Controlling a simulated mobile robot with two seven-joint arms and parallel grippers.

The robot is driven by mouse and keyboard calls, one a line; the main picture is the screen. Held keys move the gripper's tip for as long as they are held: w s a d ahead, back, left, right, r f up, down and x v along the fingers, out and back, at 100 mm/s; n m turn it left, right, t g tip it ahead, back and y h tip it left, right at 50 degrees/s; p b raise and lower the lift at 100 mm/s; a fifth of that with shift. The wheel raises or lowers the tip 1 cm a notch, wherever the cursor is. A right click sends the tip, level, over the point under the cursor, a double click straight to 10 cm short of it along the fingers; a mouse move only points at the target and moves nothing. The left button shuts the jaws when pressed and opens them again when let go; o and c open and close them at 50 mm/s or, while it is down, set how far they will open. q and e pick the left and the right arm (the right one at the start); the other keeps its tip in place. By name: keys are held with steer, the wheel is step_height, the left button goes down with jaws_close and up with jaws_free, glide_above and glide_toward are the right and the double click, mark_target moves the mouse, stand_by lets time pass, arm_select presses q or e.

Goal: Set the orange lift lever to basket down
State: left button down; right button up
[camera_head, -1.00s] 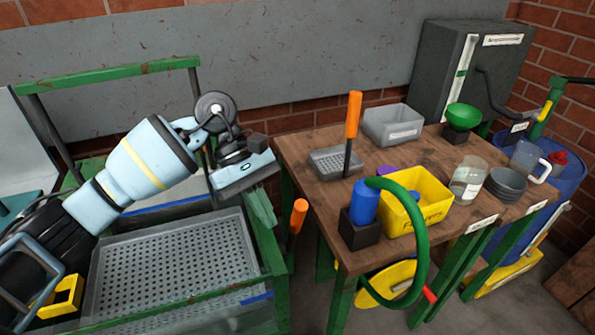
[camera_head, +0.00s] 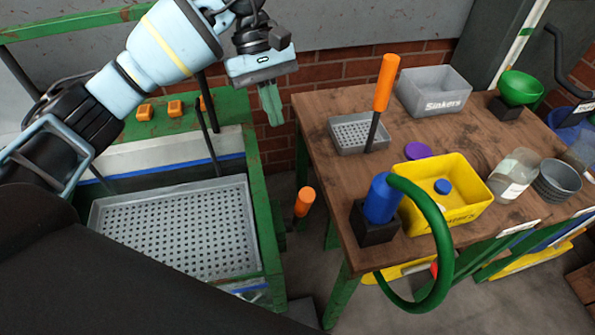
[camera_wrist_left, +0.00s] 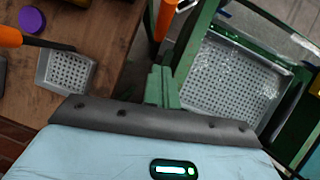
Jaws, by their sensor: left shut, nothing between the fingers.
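The orange lift lever (camera_head: 304,202) stands upright beside the right side of the green-framed washing station, in the gap before the wooden table. It also shows at the top of the left wrist view (camera_wrist_left: 165,17). The perforated metal basket (camera_head: 180,228) sits inside the green frame. My left gripper (camera_head: 271,105) is shut and empty, its green fingers pointing down above and behind the lever, apart from it. In the left wrist view the closed fingers (camera_wrist_left: 162,88) show below the lever. The lever's lower end is hard to see. My right gripper is not in view.
The wooden table (camera_head: 330,185) holds a small perforated tray (camera_head: 352,136) with an orange-handled tool (camera_head: 386,84), a yellow bin (camera_head: 470,207), a grey Sinkers bin (camera_head: 433,108) and a blue bottle (camera_head: 381,198) with a green hose (camera_head: 443,250). Orange buttons (camera_head: 145,112) sit behind the basket.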

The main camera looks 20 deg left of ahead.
arm_select(q)
steer(key=shift+f, duration=0.1)
